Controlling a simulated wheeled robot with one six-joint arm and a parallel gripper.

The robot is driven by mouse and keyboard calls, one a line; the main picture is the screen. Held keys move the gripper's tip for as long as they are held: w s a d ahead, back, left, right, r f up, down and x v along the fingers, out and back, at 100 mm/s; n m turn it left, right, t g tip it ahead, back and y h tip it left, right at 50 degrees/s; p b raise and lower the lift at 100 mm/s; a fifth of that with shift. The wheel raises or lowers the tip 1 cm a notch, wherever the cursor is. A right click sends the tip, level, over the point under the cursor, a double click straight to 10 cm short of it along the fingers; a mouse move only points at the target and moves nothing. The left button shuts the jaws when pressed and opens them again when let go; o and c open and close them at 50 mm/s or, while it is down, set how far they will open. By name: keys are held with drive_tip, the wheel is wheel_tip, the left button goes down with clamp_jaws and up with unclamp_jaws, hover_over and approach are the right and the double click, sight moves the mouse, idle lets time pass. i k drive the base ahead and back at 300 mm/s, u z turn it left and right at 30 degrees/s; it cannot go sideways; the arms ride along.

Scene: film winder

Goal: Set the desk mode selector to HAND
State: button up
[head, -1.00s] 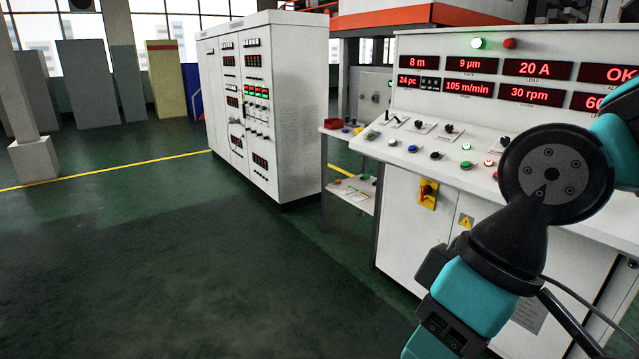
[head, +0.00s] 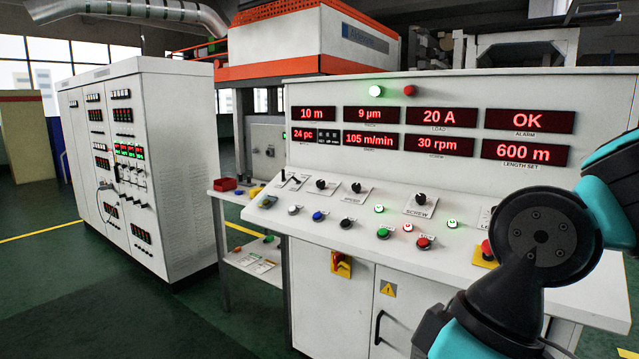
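The white control desk (head: 330,255) stands in the middle and right of the head view. Its sloped top carries several black rotary knobs on white label plates: one at the left (head: 320,184), one beside it (head: 356,187), and one (head: 420,198) on a plate that reads SCREW. The other plate labels are too small to read, so I cannot tell which knob is the mode selector or where it points. My arm (head: 535,235) covers the right part of the desk. My gripper is out of view.
Lit and coloured push buttons (head: 383,233) line the desk front, with a red emergency knob (head: 487,249) near my arm. A yellow-red switch (head: 341,264) is on the front panel. White cabinets (head: 180,150) and a side table (head: 240,260) stand left. Floor at left is clear.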

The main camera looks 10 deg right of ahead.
sight(321, 184)
drive_tip(key=u, duration=0.4)
drive_tip(key=i, duration=1.85)
drive_tip(key=z, duration=0.6)
